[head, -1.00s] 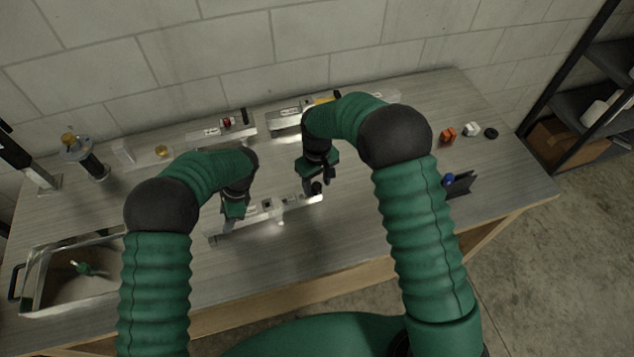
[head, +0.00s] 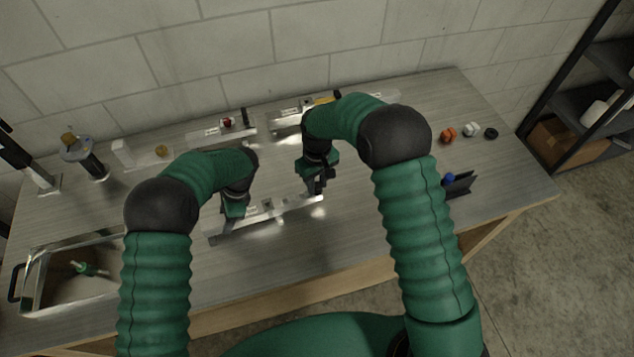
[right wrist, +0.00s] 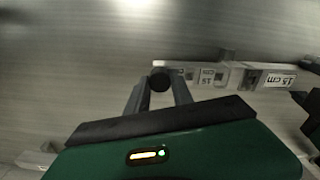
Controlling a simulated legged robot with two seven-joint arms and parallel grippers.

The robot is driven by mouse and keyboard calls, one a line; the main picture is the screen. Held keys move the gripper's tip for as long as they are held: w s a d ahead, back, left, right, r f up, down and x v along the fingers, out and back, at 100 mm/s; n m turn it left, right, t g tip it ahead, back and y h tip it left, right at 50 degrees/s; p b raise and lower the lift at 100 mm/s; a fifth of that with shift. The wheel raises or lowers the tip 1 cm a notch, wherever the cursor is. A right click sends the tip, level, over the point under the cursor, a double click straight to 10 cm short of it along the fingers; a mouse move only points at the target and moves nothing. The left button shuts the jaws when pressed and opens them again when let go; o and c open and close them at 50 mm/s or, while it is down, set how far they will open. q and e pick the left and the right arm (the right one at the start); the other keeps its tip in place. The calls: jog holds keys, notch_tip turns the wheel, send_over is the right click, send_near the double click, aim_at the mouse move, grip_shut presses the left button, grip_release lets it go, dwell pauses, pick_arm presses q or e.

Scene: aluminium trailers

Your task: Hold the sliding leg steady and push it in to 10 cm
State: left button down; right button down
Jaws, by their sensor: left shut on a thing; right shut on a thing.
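The sliding leg is a long aluminium bar (head: 270,214) lying slantwise on the bench in the head view. It also shows in the right wrist view (right wrist: 206,74), with labels; one reads 15 cm (right wrist: 279,80). My left gripper (head: 233,212) is shut on the left part of the bar; its fingertips are mostly hidden. My right gripper (head: 318,190) is at the bar's right end. In the right wrist view its fingers (right wrist: 160,88) are shut on a dark round knob (right wrist: 160,79) at the bar's end. The exact extension cannot be read.
Two more aluminium bars (head: 205,136) lie along the wall. A metal tray (head: 35,300) stands at the left. Orange (head: 447,134), white and black small parts lie at the right, near a dark holder (head: 459,186). The bench front is clear.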

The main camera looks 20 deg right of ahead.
aim_at(295, 197)
dwell(0.9)
jog(key=a, duration=0.7)
jog(key=shift+s, duration=0.1)
jog(key=c, duration=1.1)
grip_release()
notch_tip(295, 197, up, 12)
